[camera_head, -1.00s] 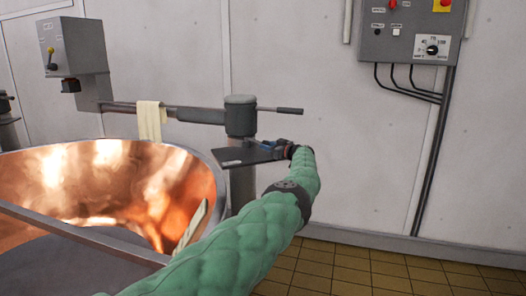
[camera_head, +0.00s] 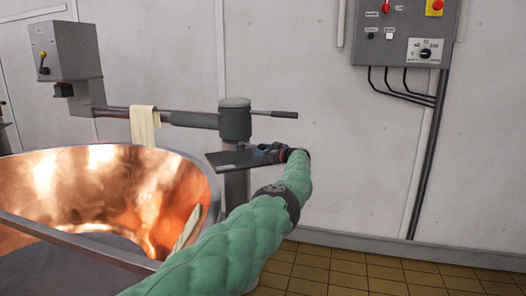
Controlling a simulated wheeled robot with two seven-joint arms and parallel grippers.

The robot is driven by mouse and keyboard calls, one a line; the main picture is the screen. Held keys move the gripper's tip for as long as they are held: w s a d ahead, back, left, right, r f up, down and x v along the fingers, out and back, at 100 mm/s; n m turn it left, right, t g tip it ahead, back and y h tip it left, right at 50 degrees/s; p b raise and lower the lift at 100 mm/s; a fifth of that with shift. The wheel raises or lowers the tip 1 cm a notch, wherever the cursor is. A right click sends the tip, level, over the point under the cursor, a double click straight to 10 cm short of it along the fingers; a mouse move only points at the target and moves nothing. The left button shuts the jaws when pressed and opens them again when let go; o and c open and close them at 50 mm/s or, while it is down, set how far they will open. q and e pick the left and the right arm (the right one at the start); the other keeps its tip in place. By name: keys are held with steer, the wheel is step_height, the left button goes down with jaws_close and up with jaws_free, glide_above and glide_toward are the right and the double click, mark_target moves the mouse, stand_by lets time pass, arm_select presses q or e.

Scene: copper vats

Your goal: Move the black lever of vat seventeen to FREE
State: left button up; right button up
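A copper vat (camera_head: 110,180) with a steel rim fills the lower left. A grey post (camera_head: 235,122) stands at its right rim and carries a swing arm. A dark bar (camera_head: 275,114) sticks out to the right from the post's head. A dark flat plate (camera_head: 232,160) sits lower on the post. I cannot clearly make out a black lever or a FREE mark. My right gripper is not in view.
A control panel (camera_head: 405,32) with cables is on the wall. The tiled floor (camera_head: 345,272) at right is clear.

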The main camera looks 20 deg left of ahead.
arm_select(q)
steer(key=shift+d, duration=0.15)
steer(key=shift+s+d, duration=0.2)
steer(key=shift+d, duration=0.45)
steer(key=shift+p+v, duration=0.35)
steer(key=shift+v, duration=2.75)
